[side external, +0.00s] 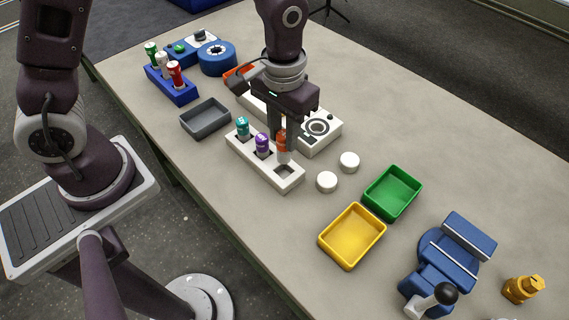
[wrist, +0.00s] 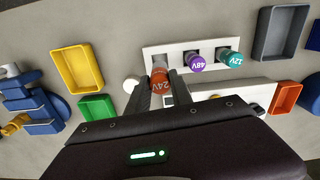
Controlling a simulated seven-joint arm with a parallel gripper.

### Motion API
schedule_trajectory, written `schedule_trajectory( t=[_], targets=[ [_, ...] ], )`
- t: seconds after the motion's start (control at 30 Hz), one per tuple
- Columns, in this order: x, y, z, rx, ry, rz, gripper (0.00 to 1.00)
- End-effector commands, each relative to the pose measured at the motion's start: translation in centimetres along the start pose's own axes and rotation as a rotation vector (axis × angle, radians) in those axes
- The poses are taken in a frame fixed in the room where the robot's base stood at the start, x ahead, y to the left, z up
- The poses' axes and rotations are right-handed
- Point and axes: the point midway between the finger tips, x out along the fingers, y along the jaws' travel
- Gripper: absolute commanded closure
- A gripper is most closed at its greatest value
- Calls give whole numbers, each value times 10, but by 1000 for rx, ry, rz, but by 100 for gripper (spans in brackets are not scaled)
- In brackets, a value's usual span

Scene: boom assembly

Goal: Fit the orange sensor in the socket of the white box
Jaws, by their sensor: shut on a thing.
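The orange sensor (side external: 282,142), marked 24V in the wrist view (wrist: 159,78), has a white lower part. My gripper (side external: 284,138) is shut on it and holds it upright, just above the near end of the white holder (side external: 266,170). A square slot below it looks empty. The holder's other slots hold a purple sensor (side external: 262,143), marked 48V, and a teal sensor (side external: 243,126), marked 12V. The white box (side external: 330,137) lies behind the holder, with a dark round ring on top. My gripper hides part of the box, and I cannot make out its socket clearly.
Two white discs (side external: 327,181) (side external: 349,162) lie near the holder's end. Green (side external: 392,193), yellow (side external: 352,236) and grey (side external: 205,118) trays stand around. A blue rack (side external: 171,84) with small cylinders is at the back left. Open table lies right of the box.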

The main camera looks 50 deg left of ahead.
Motion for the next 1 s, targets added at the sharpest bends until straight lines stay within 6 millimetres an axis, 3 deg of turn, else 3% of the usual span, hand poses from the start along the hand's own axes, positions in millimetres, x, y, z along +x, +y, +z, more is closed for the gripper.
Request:
schedule_trajectory(
  t=[0.17, 0.5, 0.6, 0.73, 1.0],
  targets=[
    [-1, 0, -8, -1, 0, 0, 100],
    [-25, -9, -118, -4, 1, 0, 100],
    [-32, -14, -136, -2, 1, 0, 100],
    [-28, -16, -142, 0, -3, -1, 100],
    [2, -16, -142, 0, -2, -1, 100]
  ],
)
